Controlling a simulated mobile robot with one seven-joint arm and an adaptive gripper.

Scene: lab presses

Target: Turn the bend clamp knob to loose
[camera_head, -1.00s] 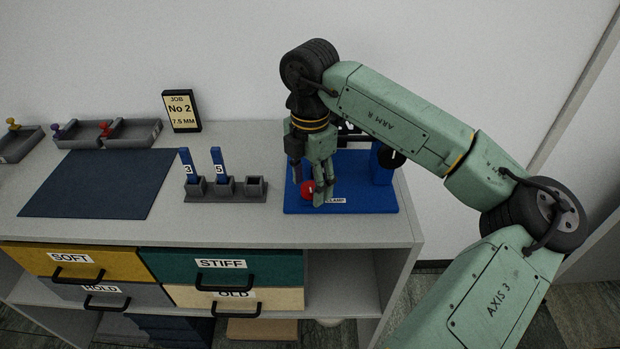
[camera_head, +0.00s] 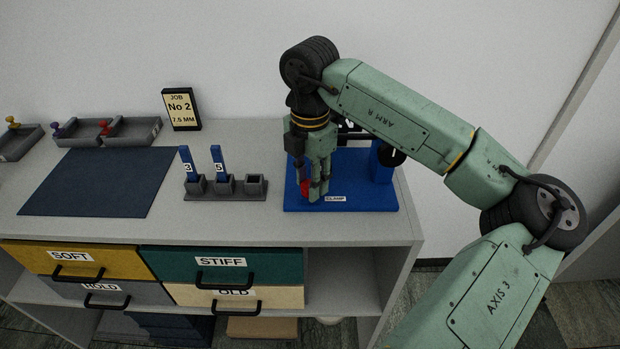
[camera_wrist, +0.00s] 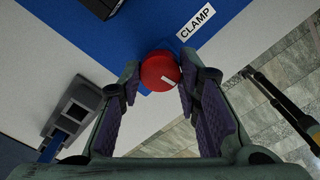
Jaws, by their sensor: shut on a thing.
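In the head view the knob (camera_head: 305,188) is mostly hidden behind the fingers, at the left front of the base. My gripper (camera_head: 312,190) points down and is shut on the knob, with a finger on either side. It also shows in the wrist view (camera_wrist: 160,82).
A grey holder (camera_head: 226,189) with blue pieces marked 3 and 5 stands left of the press. A dark mat (camera_head: 98,183), grey trays (camera_head: 130,133) and a JOB No 2 sign (camera_head: 181,110) are further left. Drawers (camera_head: 222,268) are below the bench top.

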